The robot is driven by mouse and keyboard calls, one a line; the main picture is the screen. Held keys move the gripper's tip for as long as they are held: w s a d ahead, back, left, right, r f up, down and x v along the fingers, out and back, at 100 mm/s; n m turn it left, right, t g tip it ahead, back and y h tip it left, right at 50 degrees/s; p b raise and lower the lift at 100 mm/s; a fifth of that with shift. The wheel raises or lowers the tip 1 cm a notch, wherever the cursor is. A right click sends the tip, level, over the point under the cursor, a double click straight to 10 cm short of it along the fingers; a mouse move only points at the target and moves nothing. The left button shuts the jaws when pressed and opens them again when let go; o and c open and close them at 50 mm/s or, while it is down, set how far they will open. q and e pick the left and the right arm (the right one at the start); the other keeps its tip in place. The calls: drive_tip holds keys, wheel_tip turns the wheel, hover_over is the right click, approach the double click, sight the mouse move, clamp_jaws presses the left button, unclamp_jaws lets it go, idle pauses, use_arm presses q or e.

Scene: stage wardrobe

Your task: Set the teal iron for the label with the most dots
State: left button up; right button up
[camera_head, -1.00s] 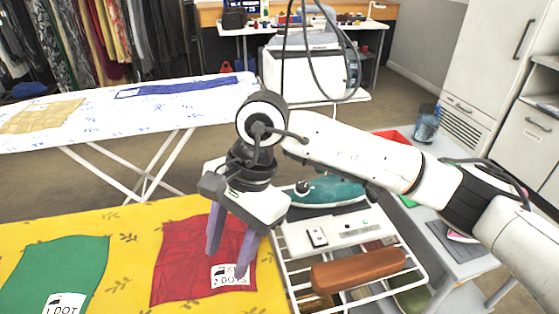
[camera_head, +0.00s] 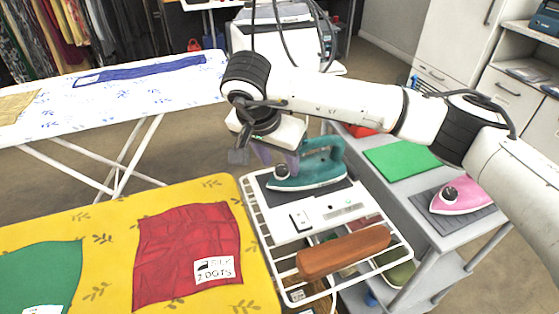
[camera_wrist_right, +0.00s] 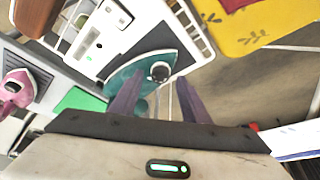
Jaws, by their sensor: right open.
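The teal iron (camera_head: 318,168) rests on a dark pad at the back of the white wire rack; its dark round dial (camera_head: 283,172) faces me. The iron also shows in the right wrist view (camera_wrist_right: 137,72), dial at its end. My right gripper (camera_head: 278,158) is open and empty, above and beside the dial end; its purple fingers (camera_wrist_right: 160,100) point toward the iron. The green cloth's label (camera_head: 42,311) is cut off. The blue cloth's label (camera_head: 88,79) is too small to read. My left gripper is out of view.
A white switch panel (camera_head: 318,213) and a brown padded roll (camera_head: 343,251) sit on the rack before the iron. A pink iron (camera_head: 462,194) and a green mat (camera_head: 402,160) lie on the grey cart. A white patterned ironing board (camera_head: 130,95) stands behind left.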

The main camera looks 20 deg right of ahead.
drive_tip(key=shift+w+d+f, duration=0.1)
drive_tip(key=shift+w+f, duration=0.05)
drive_tip(key=shift+f, duration=0.25)
drive_tip(key=c, duration=1.1)
drive_tip(key=shift+o, duration=0.2)
